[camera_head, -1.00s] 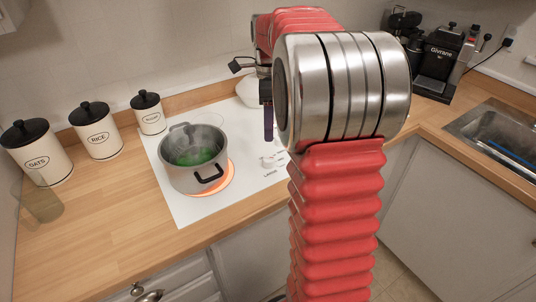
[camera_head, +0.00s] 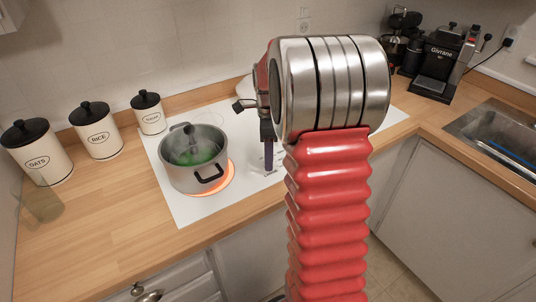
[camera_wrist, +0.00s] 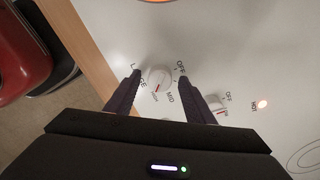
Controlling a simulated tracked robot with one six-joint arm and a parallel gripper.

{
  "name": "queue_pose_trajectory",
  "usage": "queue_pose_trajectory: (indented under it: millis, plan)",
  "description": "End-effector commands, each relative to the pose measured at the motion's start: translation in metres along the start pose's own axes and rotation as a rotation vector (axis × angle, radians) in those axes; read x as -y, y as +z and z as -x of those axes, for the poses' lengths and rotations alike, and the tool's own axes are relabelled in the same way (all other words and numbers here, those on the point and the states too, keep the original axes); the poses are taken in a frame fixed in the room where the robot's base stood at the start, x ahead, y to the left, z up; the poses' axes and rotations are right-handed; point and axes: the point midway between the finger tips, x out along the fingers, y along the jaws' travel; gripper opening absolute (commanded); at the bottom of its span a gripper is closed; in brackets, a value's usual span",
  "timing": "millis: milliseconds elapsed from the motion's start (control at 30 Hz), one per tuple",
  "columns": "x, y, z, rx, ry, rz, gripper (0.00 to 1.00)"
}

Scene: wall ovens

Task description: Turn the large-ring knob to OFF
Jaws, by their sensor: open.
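The large-ring knob (camera_wrist: 159,78) is white and round with a red mark, and the label LARGE stands beside it. Its red mark points down in the wrist view, towards small blurred print and away from the word OFF. My gripper (camera_wrist: 159,74) is open, with one dark finger on each side of the knob; I cannot tell whether either touches it. In the head view my gripper (camera_head: 268,158) points down over the front of the white hob (camera_head: 185,211) and covers most of the knob area.
A steaming pot (camera_head: 194,160) with green contents stands on a glowing orange ring. Several canisters (camera_head: 98,130) stand at the left; a coffee machine (camera_head: 446,62) is back right.

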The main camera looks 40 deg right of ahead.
Motion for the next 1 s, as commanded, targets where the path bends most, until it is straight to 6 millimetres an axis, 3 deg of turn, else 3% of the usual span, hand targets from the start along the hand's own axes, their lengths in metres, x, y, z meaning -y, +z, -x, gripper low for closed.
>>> queue_pose_trajectory:
  millis: [133,700,1000]
  plan:
    - [0.0001,-0.0002,0.0002,0.0,0.0,0.0,0.48]
    - [0.0004,-0.0005,0.0007,0.0,-0.001,-0.001,0.08]
    - [0.0001,0.0003,0.0007,0.001,0.0,0.021,0.08]
